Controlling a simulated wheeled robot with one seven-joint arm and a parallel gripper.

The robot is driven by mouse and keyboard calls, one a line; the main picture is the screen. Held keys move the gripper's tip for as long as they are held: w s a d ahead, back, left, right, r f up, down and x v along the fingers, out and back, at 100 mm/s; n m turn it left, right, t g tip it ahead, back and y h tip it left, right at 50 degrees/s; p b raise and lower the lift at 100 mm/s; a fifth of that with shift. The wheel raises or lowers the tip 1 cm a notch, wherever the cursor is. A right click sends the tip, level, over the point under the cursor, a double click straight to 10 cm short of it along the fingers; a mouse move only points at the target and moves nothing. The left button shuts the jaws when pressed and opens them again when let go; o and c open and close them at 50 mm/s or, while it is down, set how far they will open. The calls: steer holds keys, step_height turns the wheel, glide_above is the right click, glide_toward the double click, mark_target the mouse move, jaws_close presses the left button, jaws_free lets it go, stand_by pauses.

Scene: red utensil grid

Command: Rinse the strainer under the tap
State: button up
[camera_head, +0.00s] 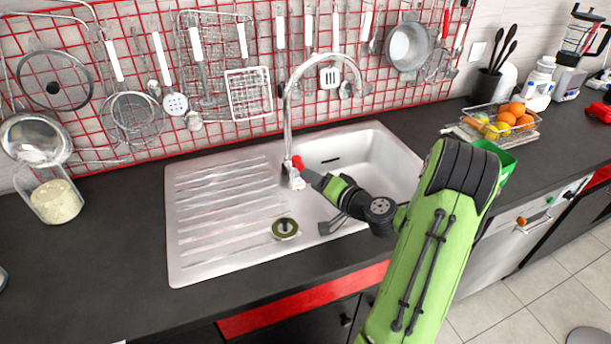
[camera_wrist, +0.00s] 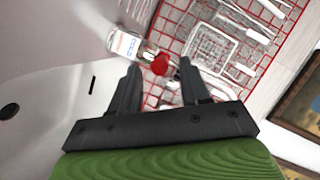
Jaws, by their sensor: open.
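The chrome tap (camera_head: 287,115) rises behind the white sink (camera_head: 230,256), its spout arching right over the basin. A red knob (camera_head: 297,162) shows low on the tap, and also in the wrist view (camera_wrist: 160,64). My gripper (camera_head: 305,175) is beside this knob. In the wrist view my gripper (camera_wrist: 158,68) is open, with the red knob between its fingertips; I cannot tell whether they touch it. A round mesh strainer (camera_head: 137,117) hangs on the red grid at left. A round olive piece with a dark centre (camera_head: 285,229) lies at the drainboard's front; I cannot tell whether it is a strainer.
Utensils with white handles hang on the red wall grid (camera_head: 262,28). A clear container of pale powder (camera_head: 56,199) stands on the left counter. A wire fruit basket (camera_head: 480,127) and a green container (camera_head: 497,160) are at right. The front left counter (camera_head: 110,285) is mostly clear.

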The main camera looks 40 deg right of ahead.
steer(key=x, duration=0.4)
steer(key=shift+s, duration=0.1)
jaws_close()
